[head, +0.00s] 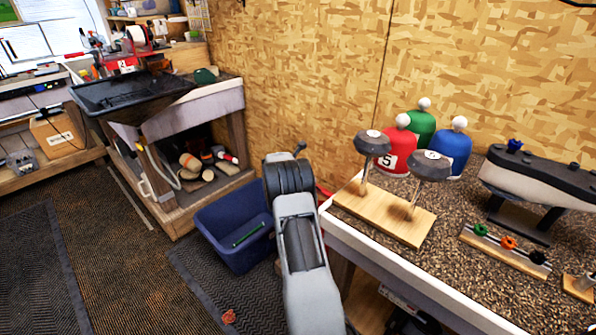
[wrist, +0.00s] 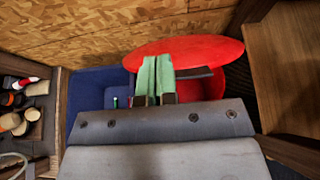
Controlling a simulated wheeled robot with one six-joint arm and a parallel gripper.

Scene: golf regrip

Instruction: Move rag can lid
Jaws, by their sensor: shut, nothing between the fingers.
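The rag can lid (wrist: 205,50) is a wide red disc in the wrist view, in front of the wooden wall. The red can (wrist: 213,87) shows just below it, with a dark strip between them. The lid appears raised or tilted at the can's far side; how it is attached is hidden. My gripper (wrist: 155,64) has pale green fingers, shut and empty, in front of the lid's left part. I cannot tell whether they touch it. In the head view only a thin red edge (head: 323,191) shows beside my arm, which hides the gripper.
A blue bin (head: 236,226) stands left of the can, against the wall; it also shows in the wrist view (wrist: 88,88). A workbench with a white edge (head: 372,258) is on the right. A low wooden bench (head: 205,200) holding logs is on the left.

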